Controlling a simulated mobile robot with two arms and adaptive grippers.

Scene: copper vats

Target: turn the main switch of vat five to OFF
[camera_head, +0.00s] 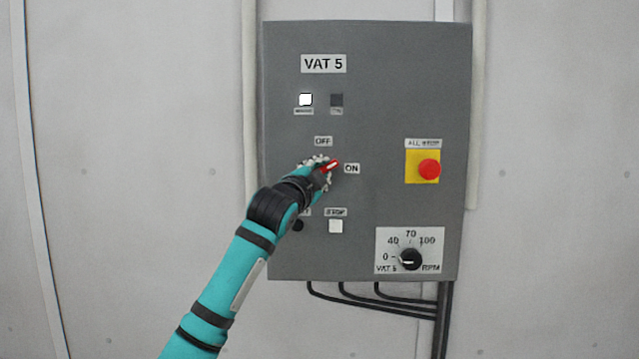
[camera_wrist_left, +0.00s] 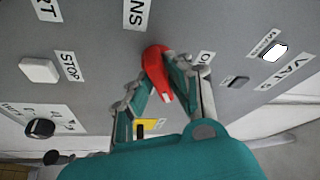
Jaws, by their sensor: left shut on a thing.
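The grey control panel (camera_head: 385,90) is labelled VAT 5. Its main switch has a red handle (camera_head: 333,165) with a white mark. The OFF label (camera_head: 323,141) is above it and the ON label (camera_head: 351,168) to its right. The handle appears to point right and slightly up, close to ON. My left gripper (camera_head: 325,168) reaches it from the lower left. In the left wrist view, the two fingers of the left gripper (camera_wrist_left: 161,78) are shut on the red handle (camera_wrist_left: 155,62), one on each side. The ON label is hidden there. My right gripper is not in view.
A white lamp (camera_head: 306,99) looks lit beside a dark one (camera_head: 336,99). A red stop button on yellow (camera_head: 429,169) is at right, above the RPM knob (camera_head: 411,259). The white STOP button (camera_head: 336,226) is close below my wrist. My arm partly covers the START label.

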